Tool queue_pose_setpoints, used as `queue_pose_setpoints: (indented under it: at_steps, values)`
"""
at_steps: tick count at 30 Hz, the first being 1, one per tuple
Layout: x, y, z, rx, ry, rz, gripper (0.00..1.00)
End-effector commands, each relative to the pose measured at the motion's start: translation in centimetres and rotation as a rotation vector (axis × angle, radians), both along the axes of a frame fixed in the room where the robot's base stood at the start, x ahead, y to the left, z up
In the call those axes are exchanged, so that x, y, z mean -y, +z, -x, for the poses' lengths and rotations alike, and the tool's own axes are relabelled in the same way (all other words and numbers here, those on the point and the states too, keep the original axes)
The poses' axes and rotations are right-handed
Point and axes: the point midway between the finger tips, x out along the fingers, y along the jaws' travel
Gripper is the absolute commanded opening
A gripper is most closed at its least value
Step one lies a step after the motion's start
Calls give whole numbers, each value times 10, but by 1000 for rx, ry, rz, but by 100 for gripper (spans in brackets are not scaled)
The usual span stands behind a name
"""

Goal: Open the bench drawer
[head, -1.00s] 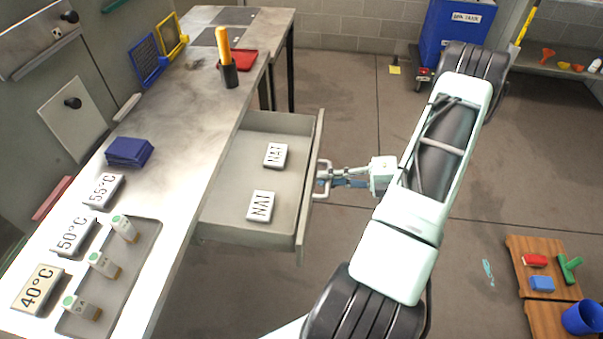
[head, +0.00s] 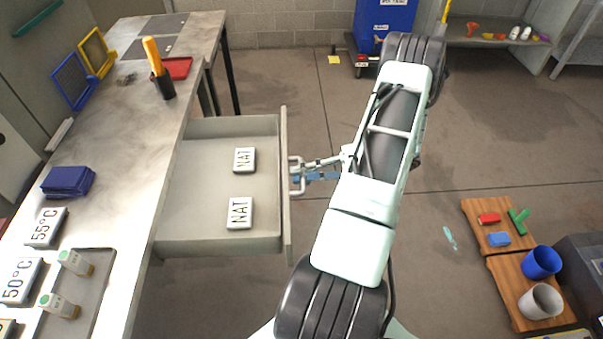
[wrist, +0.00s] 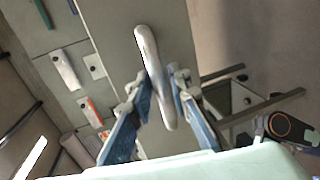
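The bench drawer (head: 262,215) stands pulled out from the long bench (head: 150,190), with much of its inside showing. Two white blocks marked NAT lie in it, one farther back (head: 245,160) and one nearer (head: 240,213). My gripper (head: 305,176) is at the metal handle (head: 295,177) on the outer face of the drawer front. In the wrist view, the handle (wrist: 147,50) passes between the two blue fingers of my gripper (wrist: 163,85). The fingertips appear closed against it from both sides. The exact contact is hard to see.
Wooden boards (head: 490,245) with small items and a blue cup (head: 541,262) lie at lower right. A blue bin (head: 383,22) stands at the back. Temperature blocks, a blue stack (head: 68,181) and vials are on the bench.

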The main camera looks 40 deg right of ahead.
Motion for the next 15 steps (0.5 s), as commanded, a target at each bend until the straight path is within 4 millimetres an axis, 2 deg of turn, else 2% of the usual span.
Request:
queue_pose_setpoints:
  at_steps: [8,11,15]
  values:
    - [2,0,1,0,0,0,18]
    - [11,2,7,1,-2,2,18]
    - [32,7,23,1,-3,3,18]
